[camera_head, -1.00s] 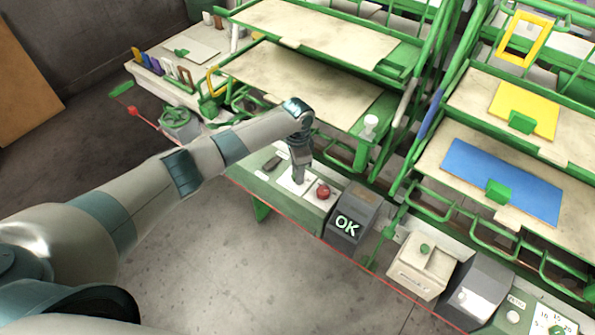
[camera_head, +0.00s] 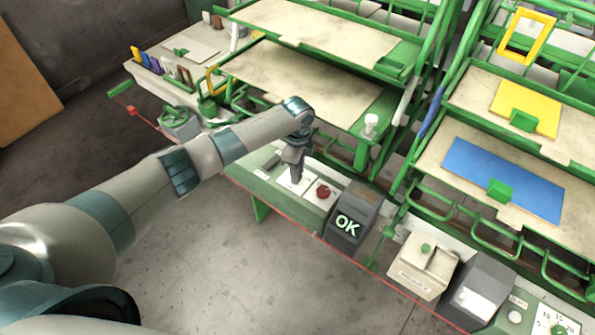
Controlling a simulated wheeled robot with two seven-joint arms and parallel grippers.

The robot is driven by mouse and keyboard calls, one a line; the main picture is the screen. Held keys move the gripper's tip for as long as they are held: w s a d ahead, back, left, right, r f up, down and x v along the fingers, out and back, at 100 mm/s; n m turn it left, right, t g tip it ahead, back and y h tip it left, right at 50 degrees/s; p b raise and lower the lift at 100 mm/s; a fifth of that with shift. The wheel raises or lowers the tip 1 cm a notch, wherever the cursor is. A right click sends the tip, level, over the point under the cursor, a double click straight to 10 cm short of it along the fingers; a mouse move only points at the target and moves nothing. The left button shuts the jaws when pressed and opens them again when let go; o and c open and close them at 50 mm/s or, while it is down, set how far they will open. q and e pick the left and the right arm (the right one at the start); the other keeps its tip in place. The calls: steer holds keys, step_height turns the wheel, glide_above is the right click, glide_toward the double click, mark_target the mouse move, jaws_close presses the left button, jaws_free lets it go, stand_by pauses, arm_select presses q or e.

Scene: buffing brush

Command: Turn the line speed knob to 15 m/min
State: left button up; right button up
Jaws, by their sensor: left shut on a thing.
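My left gripper (camera_head: 296,172) points down over the white dial plate (camera_head: 289,186) on the green control panel. It is shut on a small knob there, which its fingers hide. The plate's markings are covered or too small to read, so I cannot tell the setting. A red knob (camera_head: 323,192) sits just right of the gripper on the same panel. Another dial with a green knob (camera_head: 558,330) is at the lower right corner; numbers, 15 among them, show around it. My right gripper is out of view.
A dark box with a lit OK sign (camera_head: 347,226) stands right of the panel. A beige box with a green button (camera_head: 425,248) is farther right. Green racks with shelves (camera_head: 300,85) rise close behind the gripper. Open floor (camera_head: 220,265) lies in front.

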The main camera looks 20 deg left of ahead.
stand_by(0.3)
arm_select(q)
steer(key=o, duration=1.1)
steer(key=shift+c, duration=0.2)
steer(key=shift+r, duration=0.15)
step_height(320, 180, up, 17)
steer(key=b, duration=0.4)
steer(key=shift+b, duration=0.3)
